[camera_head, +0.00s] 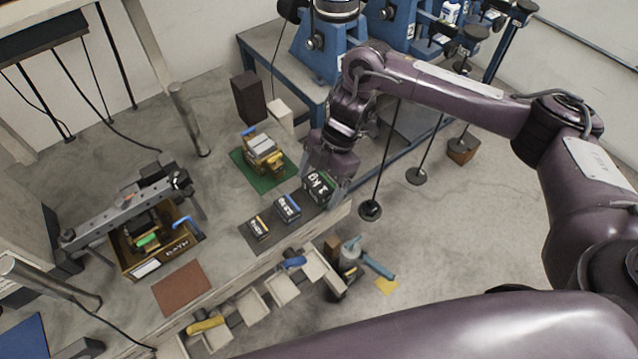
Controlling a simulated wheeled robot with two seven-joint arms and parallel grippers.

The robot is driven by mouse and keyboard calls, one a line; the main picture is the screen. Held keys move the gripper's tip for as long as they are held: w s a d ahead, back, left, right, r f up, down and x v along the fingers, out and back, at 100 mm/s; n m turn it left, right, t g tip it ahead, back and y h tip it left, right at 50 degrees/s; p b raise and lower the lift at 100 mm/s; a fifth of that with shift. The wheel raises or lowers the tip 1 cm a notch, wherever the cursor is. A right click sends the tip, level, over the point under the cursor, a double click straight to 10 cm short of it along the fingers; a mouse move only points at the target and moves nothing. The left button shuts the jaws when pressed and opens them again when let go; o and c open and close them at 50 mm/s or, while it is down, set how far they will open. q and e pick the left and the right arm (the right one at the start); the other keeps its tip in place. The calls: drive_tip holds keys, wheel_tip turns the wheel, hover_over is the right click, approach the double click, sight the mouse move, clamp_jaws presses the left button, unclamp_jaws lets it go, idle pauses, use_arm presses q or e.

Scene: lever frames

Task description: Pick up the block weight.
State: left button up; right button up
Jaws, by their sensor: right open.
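Block weights lie in a row on a dark mat (280,238) near the table's front edge. The largest, dark with a green edge and marked 1 kg (319,187), is at the right end. A middle-sized one with a blue edge (288,207) and a smaller one with a yellow edge (259,227) lie to its left. My right gripper (325,184) is open and points down at the largest block, its fingers around or just above it. I cannot tell whether they touch it. My left gripper is not in view.
A grey lever beam (130,208) stands at the left above a brown labelled tray (183,247). A green mat (279,182) holds stacked blocks. A brown mat (181,289) is bare. Small bins (251,308) hang along the front edge. Blue machines (317,55) stand behind.

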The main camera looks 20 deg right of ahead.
sight(319, 181)
drive_tip(key=shift+c, duration=0.5)
drive_tip(key=shift+f, duration=0.1)
drive_tip(key=c, duration=1.7)
drive_tip(key=shift+w, duration=0.1)
drive_tip(key=shift+c, duration=0.3)
drive_tip(key=shift+r, duration=0.2)
wheel_tip(319, 181, up, 20)
